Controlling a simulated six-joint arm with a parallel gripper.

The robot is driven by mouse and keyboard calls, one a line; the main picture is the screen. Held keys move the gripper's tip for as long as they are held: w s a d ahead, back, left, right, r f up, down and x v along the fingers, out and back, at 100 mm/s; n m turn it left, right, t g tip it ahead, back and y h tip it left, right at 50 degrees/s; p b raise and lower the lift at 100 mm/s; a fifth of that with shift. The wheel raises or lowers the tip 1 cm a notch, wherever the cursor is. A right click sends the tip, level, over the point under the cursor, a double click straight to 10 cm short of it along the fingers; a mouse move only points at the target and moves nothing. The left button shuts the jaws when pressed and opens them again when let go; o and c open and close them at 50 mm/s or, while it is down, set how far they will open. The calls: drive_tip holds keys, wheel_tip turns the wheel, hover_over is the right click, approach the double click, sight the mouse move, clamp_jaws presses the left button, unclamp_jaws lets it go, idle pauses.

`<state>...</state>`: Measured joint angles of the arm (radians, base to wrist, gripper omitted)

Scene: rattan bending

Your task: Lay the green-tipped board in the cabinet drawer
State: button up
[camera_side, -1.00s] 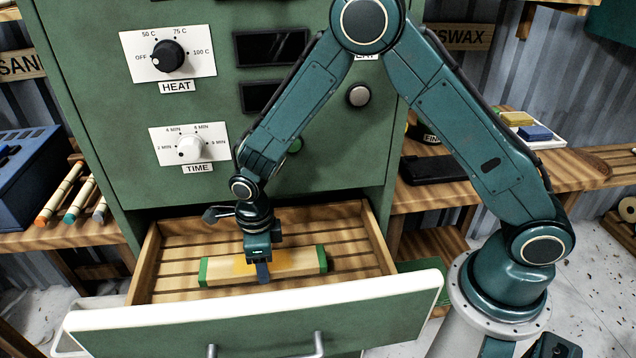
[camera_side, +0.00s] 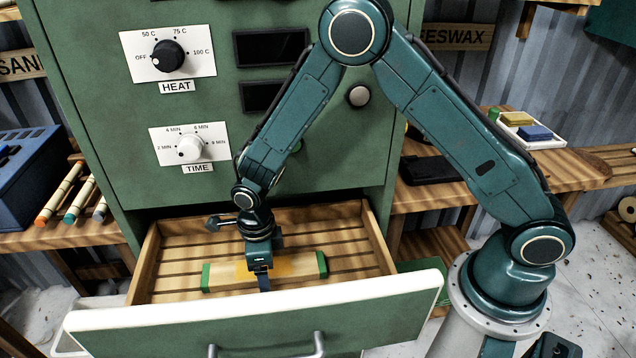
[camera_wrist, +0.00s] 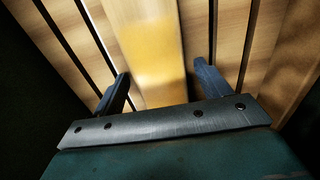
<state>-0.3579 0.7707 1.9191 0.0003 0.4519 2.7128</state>
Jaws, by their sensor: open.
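The green-tipped board (camera_side: 295,267) lies in the open cabinet drawer (camera_side: 376,243), on its slatted floor and roughly crosswise. It is pale wood with green ends and a yellow-orange patch in the middle. My gripper (camera_side: 261,280) is over the board's middle, and its fingers hide part of it. In the wrist view my gripper (camera_wrist: 160,85) is open, with one blue finger on each side of the board (camera_wrist: 148,40). A gap shows between the board and the right finger; the left finger is very close to the board's edge.
The green cabinet front with its HEAT dial (camera_side: 168,56) and TIME dial (camera_side: 190,149) rises behind the drawer. The white-edged drawer front (camera_side: 250,318) stands before my gripper. Crayon-like sticks (camera_side: 62,193) lie on the left bench. Bare slats surround the board.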

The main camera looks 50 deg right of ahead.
drive_tip(key=shift+r, duration=0.1)
wheel_tip(320, 180, up, 12)
idle(0.8)
drive_tip(key=shift+r, duration=0.15)
idle(0.3)
